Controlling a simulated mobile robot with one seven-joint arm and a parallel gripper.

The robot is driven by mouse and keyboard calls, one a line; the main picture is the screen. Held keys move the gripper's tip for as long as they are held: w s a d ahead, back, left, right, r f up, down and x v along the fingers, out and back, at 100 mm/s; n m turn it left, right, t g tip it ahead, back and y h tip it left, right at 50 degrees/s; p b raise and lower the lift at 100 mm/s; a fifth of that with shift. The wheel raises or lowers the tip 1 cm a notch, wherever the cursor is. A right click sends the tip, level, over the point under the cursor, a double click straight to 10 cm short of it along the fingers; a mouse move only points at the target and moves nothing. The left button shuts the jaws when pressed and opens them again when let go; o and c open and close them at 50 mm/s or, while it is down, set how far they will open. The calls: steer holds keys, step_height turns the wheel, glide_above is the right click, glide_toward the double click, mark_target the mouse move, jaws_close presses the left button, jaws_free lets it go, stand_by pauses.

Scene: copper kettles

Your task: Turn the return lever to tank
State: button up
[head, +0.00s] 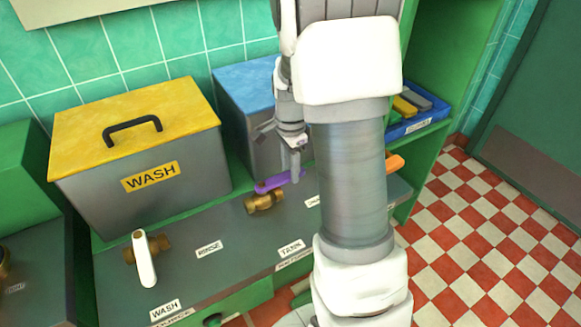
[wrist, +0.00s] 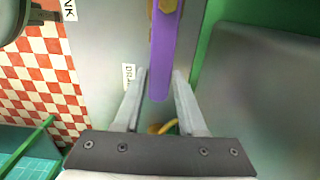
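The purple lever (head: 272,183) sits on a brass valve (head: 264,202) on the grey panel, with a TANK label (head: 291,248) in front of it and another label to the right, partly hidden by my arm. I take it to be the return lever; the plate below TANK is too small to read. The lever points right. My gripper (head: 292,172) is low over its free end. In the wrist view my gripper (wrist: 160,75) is open, with one finger on each side of the purple lever (wrist: 164,45) and narrow gaps beside it.
The yellow-lidded WASH tank (head: 140,150) and a blue-lidded tank (head: 245,105) stand behind the panel.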

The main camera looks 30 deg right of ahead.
jaws_close()
stand_by(1.1)
